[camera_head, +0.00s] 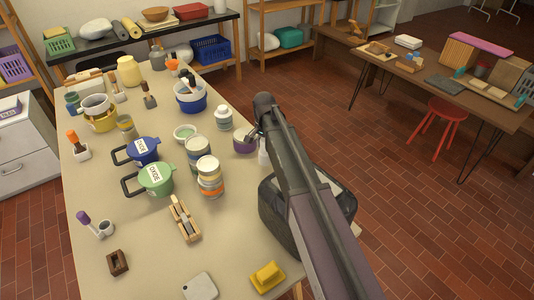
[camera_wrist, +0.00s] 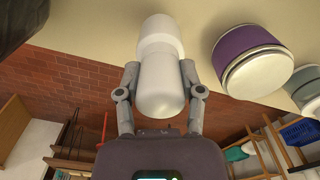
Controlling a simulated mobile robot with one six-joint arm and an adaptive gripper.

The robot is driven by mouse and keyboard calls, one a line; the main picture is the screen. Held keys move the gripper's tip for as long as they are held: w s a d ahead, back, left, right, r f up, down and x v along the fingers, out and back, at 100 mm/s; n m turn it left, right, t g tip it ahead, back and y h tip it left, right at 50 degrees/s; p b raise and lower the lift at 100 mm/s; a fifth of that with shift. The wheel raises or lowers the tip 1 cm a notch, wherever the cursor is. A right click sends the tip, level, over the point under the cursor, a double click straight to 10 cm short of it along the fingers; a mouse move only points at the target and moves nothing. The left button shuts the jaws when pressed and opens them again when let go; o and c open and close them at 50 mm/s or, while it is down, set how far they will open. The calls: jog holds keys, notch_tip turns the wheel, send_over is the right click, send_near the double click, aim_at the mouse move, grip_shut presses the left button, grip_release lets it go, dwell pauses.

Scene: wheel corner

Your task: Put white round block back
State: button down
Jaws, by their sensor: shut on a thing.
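A white round block (camera_wrist: 160,85), shaped like a small bottle with a narrower neck, stands between the two fingers of my gripper (camera_wrist: 160,72) in the wrist view. The fingers press on it from both sides, so the gripper is shut on it. In the head view a small white part of the block (camera_head: 263,152) shows beside my arm, near the right edge of the long table (camera_head: 150,232). My arm hides most of the gripper there. I cannot tell whether the block touches the tabletop.
A purple pot (camera_head: 243,142) stands close by; it shows right of the block in the wrist view (camera_wrist: 245,45). A white jar (camera_head: 224,118) and stacked jars (camera_head: 210,178) are nearby. A dark basket-like container (camera_head: 275,222) lies below my arm.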

aim_at(265, 151)
jog(key=shift+f+b, duration=1.2)
jog(key=shift+f, duration=0.3)
jog(key=shift+f, duration=0.2)
jog(key=shift+c, duration=1.1)
grip_release()
notch_tip(265, 151, up, 2)
jog(key=shift+r+p, duration=0.25)
jog(key=shift+p, duration=0.8)
jog(key=r+p, duration=0.3)
jog(key=shift+s+d+r, duration=0.2)
jog(key=shift+s+d, duration=0.05)
notch_tip(265, 151, up, 8)
jog(key=p, duration=0.8)
